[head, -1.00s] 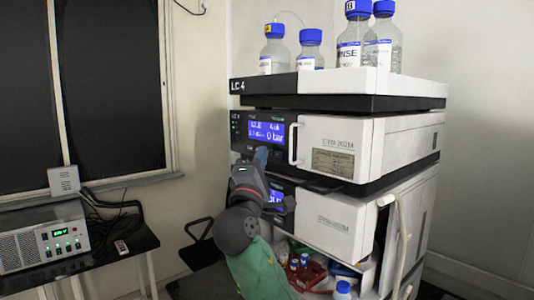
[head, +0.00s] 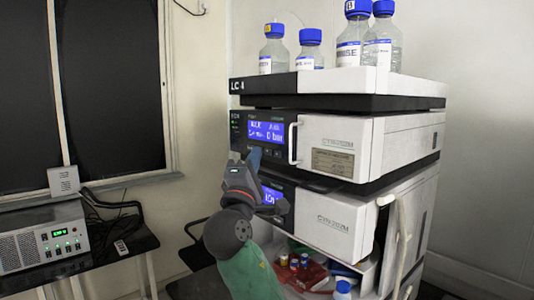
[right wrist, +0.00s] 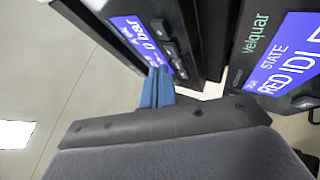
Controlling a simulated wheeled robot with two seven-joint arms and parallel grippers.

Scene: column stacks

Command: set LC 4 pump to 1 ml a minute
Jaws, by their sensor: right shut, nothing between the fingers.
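The LC 4 stack stands at centre right, with its LC 4 label on the top tray (head: 300,87). Below the tray is the pump module (head: 335,145), with a lit blue display (head: 265,131) showing "0 bar"; other digits are too blurred to read. My right gripper (head: 254,155) is shut and empty, its blue fingertips just below that display. In the right wrist view, the shut blue fingers (right wrist: 157,88) point at the row of dark buttons (right wrist: 172,50) beside the pump display (right wrist: 143,38). Contact with a button cannot be told. My left gripper is not in view.
A lower module (head: 335,218) has a blue display reading "STATE" and "IDLE" in the right wrist view (right wrist: 290,60). Bottles (head: 350,45) stand on the tray. A bench instrument (head: 42,236) stands at left.

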